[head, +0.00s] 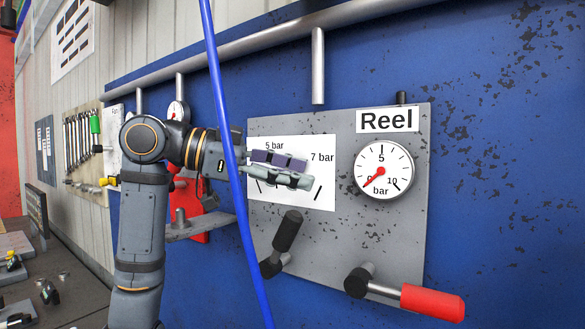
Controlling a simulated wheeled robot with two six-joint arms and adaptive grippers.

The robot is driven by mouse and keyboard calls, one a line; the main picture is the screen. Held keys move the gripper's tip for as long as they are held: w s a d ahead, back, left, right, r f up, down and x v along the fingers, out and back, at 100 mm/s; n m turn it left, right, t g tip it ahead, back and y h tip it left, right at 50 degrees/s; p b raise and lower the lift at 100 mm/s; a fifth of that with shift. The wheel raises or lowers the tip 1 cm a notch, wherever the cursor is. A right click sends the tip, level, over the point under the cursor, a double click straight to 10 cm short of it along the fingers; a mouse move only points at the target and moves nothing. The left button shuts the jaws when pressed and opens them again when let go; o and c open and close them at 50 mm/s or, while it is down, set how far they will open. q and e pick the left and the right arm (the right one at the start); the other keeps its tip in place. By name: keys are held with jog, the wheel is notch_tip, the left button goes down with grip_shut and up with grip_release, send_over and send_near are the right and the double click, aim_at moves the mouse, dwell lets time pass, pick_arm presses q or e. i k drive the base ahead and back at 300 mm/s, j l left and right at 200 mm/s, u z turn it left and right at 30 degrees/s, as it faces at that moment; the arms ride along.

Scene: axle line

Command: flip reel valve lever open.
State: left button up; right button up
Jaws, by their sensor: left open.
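The reel valve lever has a red grip (432,302) and a metal arm; it points right and slightly down from its dark pivot on the lower right of the grey Reel panel (345,255). My left gripper (303,173) is open and empty, in front of the white pressure card, above and to the left of the red lever and apart from it. A round gauge (383,169) under the Reel sign (388,120) has its red needle near 0. My right gripper is not in view.
A black-handled lever (288,232) tilts up right on the panel below my left gripper. A blue hose (230,150) hangs in front of my left arm. A metal pipe (318,66) ends above the panel. The blue wall right of the panel is clear.

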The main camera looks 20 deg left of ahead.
aim_at(447, 306)
jog(key=k, duration=2)
